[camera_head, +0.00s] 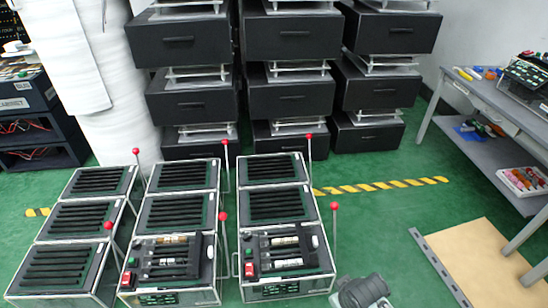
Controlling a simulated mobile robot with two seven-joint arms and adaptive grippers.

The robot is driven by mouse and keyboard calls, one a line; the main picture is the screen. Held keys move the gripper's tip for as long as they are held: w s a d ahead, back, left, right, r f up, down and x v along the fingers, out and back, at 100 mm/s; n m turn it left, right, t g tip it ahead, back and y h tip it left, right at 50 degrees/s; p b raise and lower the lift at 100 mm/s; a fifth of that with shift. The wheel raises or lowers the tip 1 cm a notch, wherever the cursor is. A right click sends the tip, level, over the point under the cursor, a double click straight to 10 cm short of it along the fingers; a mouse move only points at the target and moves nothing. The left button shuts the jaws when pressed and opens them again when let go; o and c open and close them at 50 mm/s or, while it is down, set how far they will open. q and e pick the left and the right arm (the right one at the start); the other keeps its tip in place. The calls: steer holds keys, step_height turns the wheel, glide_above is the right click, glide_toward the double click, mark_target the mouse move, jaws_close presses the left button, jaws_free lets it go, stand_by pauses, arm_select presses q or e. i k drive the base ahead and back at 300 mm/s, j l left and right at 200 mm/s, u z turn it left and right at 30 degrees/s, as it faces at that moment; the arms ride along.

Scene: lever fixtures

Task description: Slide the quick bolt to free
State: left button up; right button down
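I cannot make out which part is the quick bolt; nothing in view is clearly marked as it. The lever fixtures are grey-framed boxes in three columns on the green floor. The front middle fixture (152,283) and front right fixture (312,277) each have an open top with cylinders, a red switch and a green display. Upright levers with red balls stand beside the fixtures, such as the middle lever (223,217) and the right lever (334,206). Neither gripper can be made out. A dark grey rounded part at the bottom edge may be my arm.
Stacked black drawer units (290,38) stand behind the fixtures. A grey workbench (490,97) with tools and a lower shelf is at right, near a tan board (475,262) on the floor. A black cabinet (35,115) stands at left. Green floor is open right of the fixtures.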

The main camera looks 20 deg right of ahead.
mark_target(305, 245)
steer(key=z, duration=0.9)
